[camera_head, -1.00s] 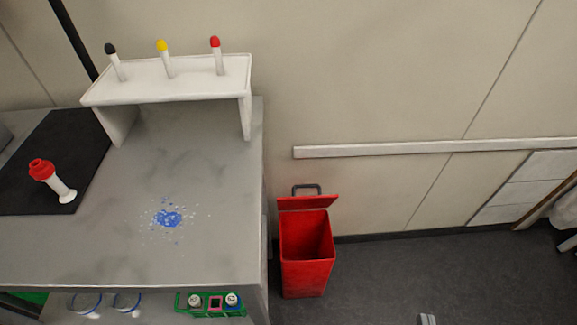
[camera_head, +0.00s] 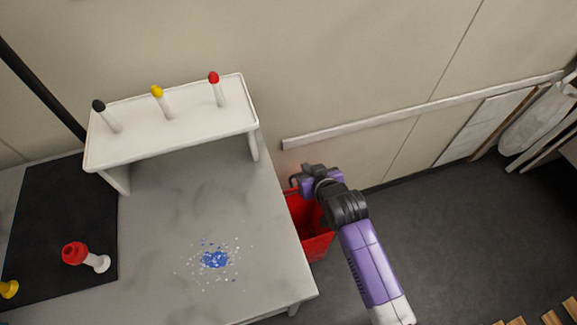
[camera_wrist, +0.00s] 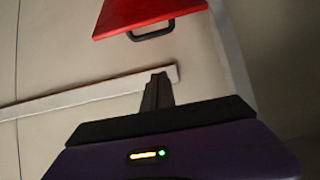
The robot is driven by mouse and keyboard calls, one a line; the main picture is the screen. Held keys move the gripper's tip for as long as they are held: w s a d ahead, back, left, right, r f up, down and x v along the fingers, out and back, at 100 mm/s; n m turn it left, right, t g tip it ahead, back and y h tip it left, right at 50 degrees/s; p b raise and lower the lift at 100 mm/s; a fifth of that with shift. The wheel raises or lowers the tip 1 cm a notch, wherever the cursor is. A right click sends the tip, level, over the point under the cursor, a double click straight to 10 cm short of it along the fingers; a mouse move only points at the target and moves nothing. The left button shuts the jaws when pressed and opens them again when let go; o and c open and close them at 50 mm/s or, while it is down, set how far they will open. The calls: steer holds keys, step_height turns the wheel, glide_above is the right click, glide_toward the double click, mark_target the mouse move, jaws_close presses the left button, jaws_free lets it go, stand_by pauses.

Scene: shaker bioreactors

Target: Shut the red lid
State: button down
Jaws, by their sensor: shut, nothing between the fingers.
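The red bin (camera_head: 318,248) stands on the floor beside the counter, its upper part partly covered by my arm. In the wrist view its red lid (camera_wrist: 140,12) shows at the top edge, with a dark handle (camera_wrist: 152,32) on its near side. In the head view the lid is mostly hidden behind my gripper (camera_head: 304,180), so its angle is hard to tell there; the bin's mouth still looks open. In the wrist view my gripper (camera_wrist: 158,82) is shut and empty, apart in the picture from the handle.
A wall rail (camera_head: 420,112) runs behind.

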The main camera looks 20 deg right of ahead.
mark_target(301, 174)
steer(key=shift+w+f, duration=0.15)
steer(key=shift+f, duration=0.1)
steer(key=shift+w+f+b, duration=0.1)
steer(key=shift+w+f, duration=0.6)
steer(key=shift+f, duration=0.6)
steer(key=shift+w+f+b, duration=0.15)
steer(key=shift+w+f, duration=0.6)
steer(key=shift+f, duration=0.5)
steer(key=shift+w+f+b, duration=0.1)
steer(key=shift+w+f, duration=0.6)
steer(key=shift+f, duration=0.6)
